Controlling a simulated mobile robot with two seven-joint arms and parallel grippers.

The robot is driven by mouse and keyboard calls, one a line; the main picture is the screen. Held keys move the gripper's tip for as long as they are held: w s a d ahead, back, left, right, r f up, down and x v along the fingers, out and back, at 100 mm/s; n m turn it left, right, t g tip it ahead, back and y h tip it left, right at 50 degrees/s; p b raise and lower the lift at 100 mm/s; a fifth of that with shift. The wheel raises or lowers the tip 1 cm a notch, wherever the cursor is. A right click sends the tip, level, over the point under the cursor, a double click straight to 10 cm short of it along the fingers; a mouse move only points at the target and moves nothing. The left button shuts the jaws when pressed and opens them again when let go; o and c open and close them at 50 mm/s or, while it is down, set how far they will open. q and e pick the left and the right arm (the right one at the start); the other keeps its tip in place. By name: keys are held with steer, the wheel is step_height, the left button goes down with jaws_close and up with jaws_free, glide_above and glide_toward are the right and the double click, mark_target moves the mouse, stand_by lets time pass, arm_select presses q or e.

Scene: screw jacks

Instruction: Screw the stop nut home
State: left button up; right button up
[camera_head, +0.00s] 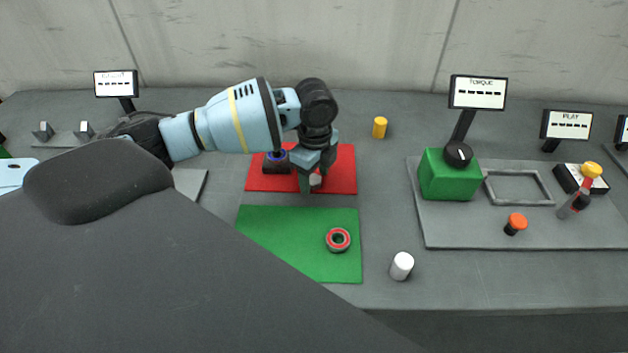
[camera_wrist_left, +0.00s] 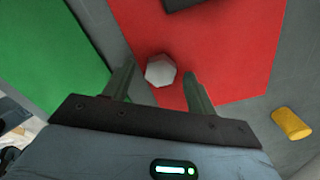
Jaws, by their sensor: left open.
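A light grey hexagonal piece, which looks like the stop nut (camera_wrist_left: 160,70), lies on the red mat (camera_wrist_left: 232,50). In the head view the nut (camera_head: 315,181) shows partly behind my left gripper (camera_head: 314,178). In the left wrist view, my left gripper (camera_wrist_left: 158,72) is open, with one finger to each side of the nut and gaps at both sides. I cannot tell how high the fingertips are above the mat. A dark block with a blue ring (camera_head: 276,162) stands on the red mat (camera_head: 342,165), left of the gripper. My right gripper is not in view.
A green mat (camera_head: 290,255) in front holds a red-rimmed ring (camera_head: 338,240). A yellow cylinder (camera_head: 380,128) and a white cylinder (camera_head: 402,266) stand on the bench. At right, a grey board (camera_head: 450,235) carries a green box (camera_head: 447,178) with a dial.

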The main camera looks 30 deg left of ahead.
mark_target(315, 180)
arm_select(q)
steer(key=shift+c, duration=0.4)
steer(key=c, duration=1)
steer(key=shift+r, duration=0.15)
steer(key=shift+r, duration=0.6)
step_height(315, 180, up, 2)
steer(key=shift+r, duration=0.2)
steer(key=s+d, duration=0.1)
steer(key=s, duration=0.4)
steer(key=s+p, duration=0.1)
steer(key=s, duration=0.4)
steer(key=s+d+r, duration=0.1)
steer(key=s, duration=0.4)
steer(key=shift+s+d, duration=0.35)
steer(key=shift+s, duration=0.05)
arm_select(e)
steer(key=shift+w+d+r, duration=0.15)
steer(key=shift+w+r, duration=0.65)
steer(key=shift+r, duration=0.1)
